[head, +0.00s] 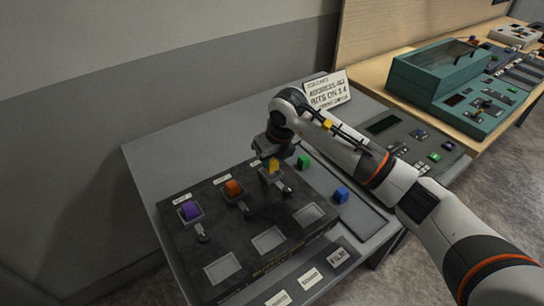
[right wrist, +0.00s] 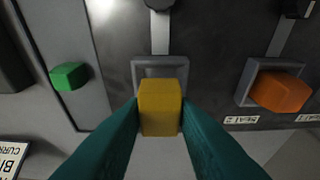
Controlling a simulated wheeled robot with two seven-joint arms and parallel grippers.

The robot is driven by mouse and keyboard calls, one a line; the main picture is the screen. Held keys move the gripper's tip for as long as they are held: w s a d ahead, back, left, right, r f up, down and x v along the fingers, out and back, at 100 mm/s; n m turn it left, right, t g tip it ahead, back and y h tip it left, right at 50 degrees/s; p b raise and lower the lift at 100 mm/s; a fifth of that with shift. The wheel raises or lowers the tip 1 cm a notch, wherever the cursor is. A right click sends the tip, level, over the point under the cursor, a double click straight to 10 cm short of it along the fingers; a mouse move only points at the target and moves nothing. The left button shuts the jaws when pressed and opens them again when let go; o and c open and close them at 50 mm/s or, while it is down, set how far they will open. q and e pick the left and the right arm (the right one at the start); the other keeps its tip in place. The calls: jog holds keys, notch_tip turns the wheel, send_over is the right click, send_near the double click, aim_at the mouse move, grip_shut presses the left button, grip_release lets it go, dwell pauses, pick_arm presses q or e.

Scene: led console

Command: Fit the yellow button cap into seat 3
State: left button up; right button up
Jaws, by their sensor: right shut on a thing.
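The yellow button cap (head: 272,165) is between the fingers of my right gripper (head: 273,153), which is shut on it. It also shows in the right wrist view (right wrist: 160,107), held between the two teal fingertips (right wrist: 160,125). The square framed seat at the right end of the console's upper row, seat 3 (right wrist: 160,67), lies just beyond the cap. The cap covers part of this seat's frame. I cannot tell whether the cap's underside touches the seat or hovers above it. My left gripper is not in view.
A purple cap (head: 191,210) and an orange cap (head: 234,188) sit in the other two upper seats of the dark console (head: 240,225). Empty square recesses (head: 268,239) line its front. Green (head: 303,161) and blue (head: 341,195) caps stand to the right. A sign (head: 328,92) stands behind.

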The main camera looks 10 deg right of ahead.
jog(key=shift+f+b, duration=1)
jog(key=shift+f, duration=0.1)
dwell(1.1)
jog(key=o, duration=1)
jog(key=b+v, duration=0.2)
jog(key=v, duration=1)
jog(key=shift+d, duration=0.1)
